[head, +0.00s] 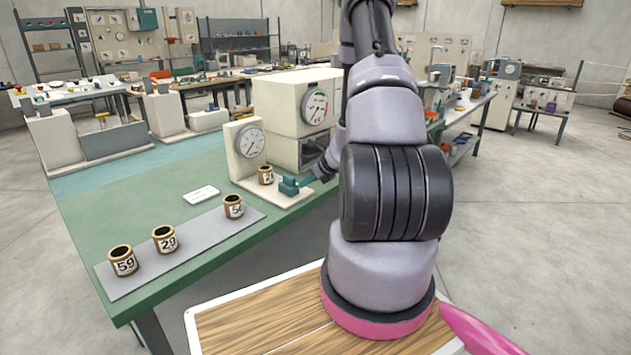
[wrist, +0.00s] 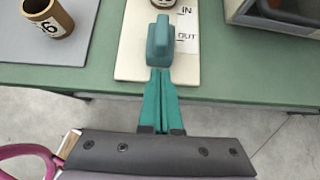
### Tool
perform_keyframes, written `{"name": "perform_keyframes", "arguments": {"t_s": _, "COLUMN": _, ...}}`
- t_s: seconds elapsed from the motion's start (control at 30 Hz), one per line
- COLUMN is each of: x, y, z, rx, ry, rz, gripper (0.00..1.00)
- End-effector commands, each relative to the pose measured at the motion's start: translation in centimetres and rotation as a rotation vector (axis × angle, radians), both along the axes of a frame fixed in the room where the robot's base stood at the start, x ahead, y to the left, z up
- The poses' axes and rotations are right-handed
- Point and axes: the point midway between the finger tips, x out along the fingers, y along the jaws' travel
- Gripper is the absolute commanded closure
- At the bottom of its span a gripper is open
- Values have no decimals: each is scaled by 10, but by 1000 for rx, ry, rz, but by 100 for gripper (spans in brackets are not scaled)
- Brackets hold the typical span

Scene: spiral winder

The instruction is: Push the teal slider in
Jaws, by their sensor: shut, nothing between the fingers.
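The teal slider (head: 290,187) sits on the cream base plate (head: 250,187) of the machine at the near edge of the green table. In the wrist view the slider (wrist: 160,42) stands upright on the plate, beside the printed words IN and OUT, nearer OUT. My gripper (wrist: 160,74) has its teal fingers together, with nothing between them. Its tips are just in front of the slider's near face; I cannot tell whether they touch. In the head view my arm hides part of the gripper. A numbered cup (head: 266,174) stands on the plate behind the slider.
Three numbered cups, one of them marked 59 (head: 123,260), stand on a grey strip (head: 150,270) to the left. A white card (head: 201,194) lies near them. The machine housing with a dial (head: 314,107) rises behind the plate. Open floor lies before the table.

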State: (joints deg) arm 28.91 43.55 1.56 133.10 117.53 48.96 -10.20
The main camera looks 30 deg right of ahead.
Motion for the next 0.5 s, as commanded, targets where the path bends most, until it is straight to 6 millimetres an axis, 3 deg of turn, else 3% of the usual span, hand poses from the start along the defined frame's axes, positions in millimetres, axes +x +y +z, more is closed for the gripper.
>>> {"name": "perform_keyframes", "arguments": {"t_s": 0.2, "x": 18, "y": 7, "z": 0, "rx": 0, "ry": 1, "rz": 1, "gripper": 100}}
{"name": "perform_keyframes", "arguments": {"t_s": 0.5, "x": 19, "y": 7, "z": 0, "rx": 0, "ry": 1, "rz": 1, "gripper": 100}}
